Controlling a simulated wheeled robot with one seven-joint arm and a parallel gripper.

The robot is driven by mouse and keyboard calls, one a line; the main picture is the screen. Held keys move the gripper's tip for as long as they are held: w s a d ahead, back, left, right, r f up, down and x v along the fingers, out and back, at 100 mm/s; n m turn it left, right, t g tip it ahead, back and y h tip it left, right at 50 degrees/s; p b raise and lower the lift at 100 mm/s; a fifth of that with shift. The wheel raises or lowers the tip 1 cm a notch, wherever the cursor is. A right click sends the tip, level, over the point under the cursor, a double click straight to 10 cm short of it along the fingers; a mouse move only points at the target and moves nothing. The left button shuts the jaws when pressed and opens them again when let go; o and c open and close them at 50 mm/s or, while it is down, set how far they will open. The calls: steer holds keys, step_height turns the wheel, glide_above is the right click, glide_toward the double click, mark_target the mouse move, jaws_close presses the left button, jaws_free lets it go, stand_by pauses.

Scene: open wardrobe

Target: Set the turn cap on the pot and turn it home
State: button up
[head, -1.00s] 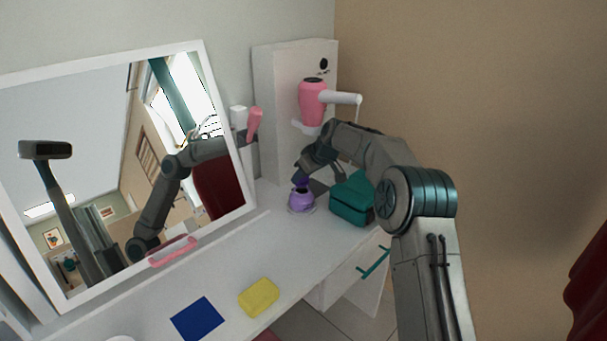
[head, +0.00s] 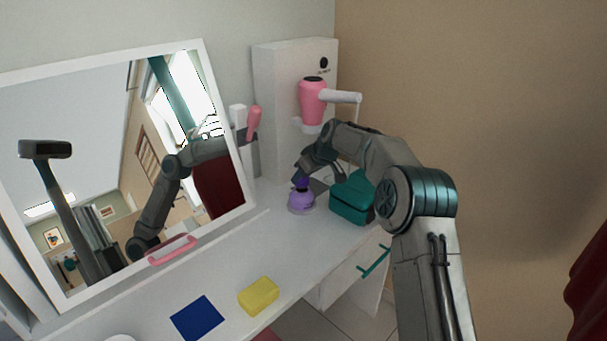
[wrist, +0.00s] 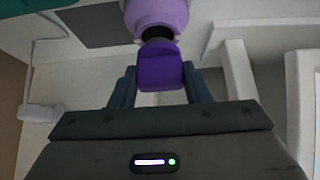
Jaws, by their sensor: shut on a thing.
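The pot (head: 301,203) is a round light-purple jar standing on the white table near the back, and its body also shows at the top of the wrist view (wrist: 157,14). The turn cap (wrist: 160,70) is a darker purple block. My gripper (head: 301,181) is shut on the cap, with a finger on each side of it in the wrist view. The cap is at the pot's mouth, with a dark band between cap and pot. I cannot tell whether the cap is seated or just above the neck.
A teal box (head: 351,199) stands close to the right of the pot. A pink hair dryer (head: 313,100) hangs on the white panel behind. A mirror (head: 150,170) stands at left. A yellow block (head: 259,296) and blue square (head: 197,318) lie at the front.

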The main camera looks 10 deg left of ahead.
steer(key=shift+f+b, duration=0.65)
steer(key=shift+f, duration=0.5)
steer(key=o, duration=1.1)
steer(key=shift+v, duration=6.95)
